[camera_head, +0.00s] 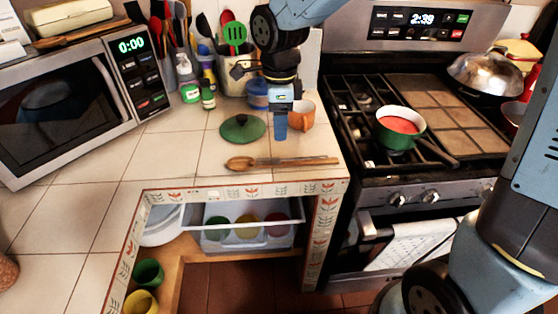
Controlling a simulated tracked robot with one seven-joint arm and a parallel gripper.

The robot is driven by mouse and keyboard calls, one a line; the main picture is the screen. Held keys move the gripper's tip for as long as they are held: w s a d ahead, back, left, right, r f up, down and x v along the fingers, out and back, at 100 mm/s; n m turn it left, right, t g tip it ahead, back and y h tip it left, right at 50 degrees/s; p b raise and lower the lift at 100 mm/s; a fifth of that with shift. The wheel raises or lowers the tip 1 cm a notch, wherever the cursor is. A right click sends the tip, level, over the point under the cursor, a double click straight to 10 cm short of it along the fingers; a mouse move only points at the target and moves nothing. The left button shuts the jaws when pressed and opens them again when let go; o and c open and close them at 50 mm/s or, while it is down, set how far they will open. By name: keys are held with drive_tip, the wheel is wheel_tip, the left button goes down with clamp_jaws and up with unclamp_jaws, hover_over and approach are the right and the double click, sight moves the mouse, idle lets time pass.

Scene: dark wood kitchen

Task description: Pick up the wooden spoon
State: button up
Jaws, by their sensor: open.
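The wooden spoon (285,163) lies on the white tiled counter near its front edge, with its bowl to the left and its handle pointing right. My gripper (280,138) points down just above and behind the middle of the spoon, and its jaws are open and empty. The blue fingers overlap one another in this view, so the gap between them is hard to see. The spoon appears to be apart from the fingers.
A green lid (243,128) lies left of my gripper, and an orange mug (301,115) stands close behind it. Bottles and utensils crowd the back. A microwave (75,105) is at left; a green pot (400,127) sits on the stove at right. The left counter is clear.

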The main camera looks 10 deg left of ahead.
hover_over(278, 160)
drive_tip(key=f, duration=0.5)
drive_tip(key=shift+s+d+f, duration=0.1)
drive_tip(key=shift+s+d, duration=0.1)
drive_tip(key=shift+w+a+f, duration=0.1)
drive_tip(key=shift+a+f, duration=0.05)
drive_tip(key=shift+f, duration=1.15)
drive_tip(key=shift+w+a+f, duration=0.1)
drive_tip(key=shift+f, duration=1.2)
drive_tip(key=shift+f, duration=0.25)
clamp_jaws()
